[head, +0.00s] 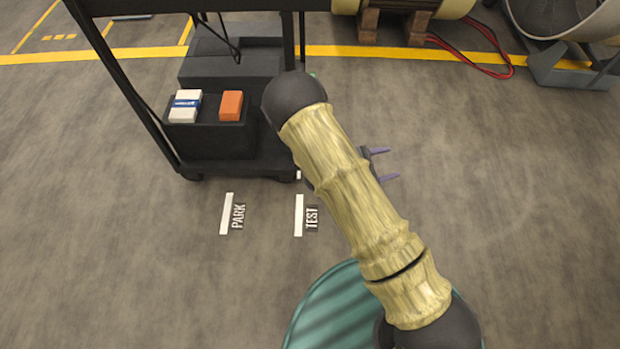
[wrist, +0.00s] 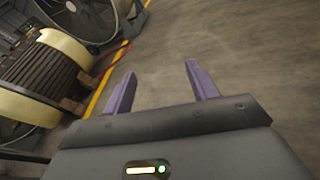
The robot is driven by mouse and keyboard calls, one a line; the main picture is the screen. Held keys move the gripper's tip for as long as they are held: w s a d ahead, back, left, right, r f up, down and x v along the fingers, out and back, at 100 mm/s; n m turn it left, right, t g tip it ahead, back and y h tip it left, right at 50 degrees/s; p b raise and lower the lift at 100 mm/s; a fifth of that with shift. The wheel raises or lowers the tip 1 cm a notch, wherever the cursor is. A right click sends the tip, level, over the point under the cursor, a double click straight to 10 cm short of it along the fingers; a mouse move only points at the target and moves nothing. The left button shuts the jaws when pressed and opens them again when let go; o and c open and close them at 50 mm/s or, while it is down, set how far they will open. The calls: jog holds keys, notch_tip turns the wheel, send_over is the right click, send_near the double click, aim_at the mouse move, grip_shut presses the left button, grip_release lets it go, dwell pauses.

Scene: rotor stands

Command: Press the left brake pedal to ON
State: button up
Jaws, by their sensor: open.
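A black wheeled cart (head: 237,168) stands at the upper left in the head view, with dark casters low at its front corners. I cannot make out a brake pedal or its setting; the left caster (head: 191,177) is small and dark. My gripper (head: 388,164) is right of the cart, partly behind my own arm, with two purple fingers pointing right. In the wrist view my gripper (wrist: 158,72) has its fingers apart with nothing between them. The cart does not show in the wrist view.
Floor marks PARK (head: 238,216) and TEST (head: 311,218) lie in front of the cart. The cart carries a white box (head: 185,106) and an orange block (head: 231,105).

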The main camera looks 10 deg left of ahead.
jog(key=a+f+n+t+y+b, duration=0.3)
jog(key=a+f+n+y+b, duration=0.2)
jog(key=f, duration=0.6)
jog(key=s+a+f+n+t+y+b, duration=0.1)
jog(key=a+f+n+t+y+b, duration=0.2)
jog(key=a+f, duration=0.6)
jog(key=a+f+n+t+y+b, duration=0.3)
jog(key=a+f+n+y+b, duration=0.4)
jog(key=f, duration=0.8)
jog(key=n+y+b, duration=0.1)
jog(key=n+b, duration=0.1)
jog(key=b, duration=0.1)
jog(key=shift+s+a+f, duration=0.15)
jog(key=shift+s, duration=0.1)
jog(key=shift+w, duration=0.15)
